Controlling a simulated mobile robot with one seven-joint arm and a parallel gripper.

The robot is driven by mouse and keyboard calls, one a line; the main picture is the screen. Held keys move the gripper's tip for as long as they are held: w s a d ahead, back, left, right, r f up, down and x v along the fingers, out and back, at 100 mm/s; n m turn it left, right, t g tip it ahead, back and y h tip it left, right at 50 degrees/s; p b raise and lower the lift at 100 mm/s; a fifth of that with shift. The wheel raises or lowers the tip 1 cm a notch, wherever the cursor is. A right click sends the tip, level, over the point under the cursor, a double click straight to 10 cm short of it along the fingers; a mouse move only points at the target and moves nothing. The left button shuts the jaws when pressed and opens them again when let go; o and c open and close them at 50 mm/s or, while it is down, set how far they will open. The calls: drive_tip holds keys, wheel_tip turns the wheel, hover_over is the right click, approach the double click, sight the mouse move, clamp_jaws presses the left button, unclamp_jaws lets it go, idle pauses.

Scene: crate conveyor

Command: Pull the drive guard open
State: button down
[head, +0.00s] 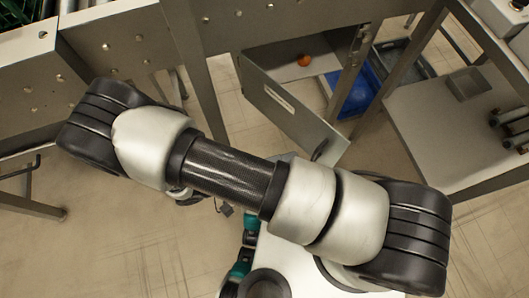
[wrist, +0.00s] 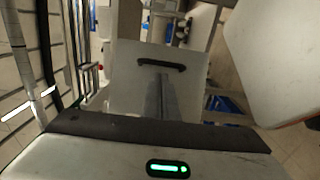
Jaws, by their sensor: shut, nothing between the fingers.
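The drive guard appears as a grey metal panel (head: 283,104) with a pale slot, standing out at an angle below the conveyor frame. A dark handle (head: 320,149) shows near its lower right end. In the wrist view, a pale panel (wrist: 128,85) with a black bar handle (wrist: 161,65) faces the camera. My gripper (wrist: 161,78) shows there as a grey strip in front of this panel, fingers together and empty, its tips just below the handle. I cannot tell whether they touch the panel. In the head view my arm hides the gripper.
An orange object (head: 304,60) lies on the surface behind the guard panel. A blue bin (head: 352,94) and a grey bin (head: 400,65) stand behind it. A table with a lower shelf (head: 440,130) is at the right. Conveyor legs stand around. The floor at lower left is mostly clear.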

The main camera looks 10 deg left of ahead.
drive_tip(key=v, duration=1.7)
drive_tip(key=shift+s+a+r, duration=0.1)
drive_tip(key=shift+r, duration=0.1)
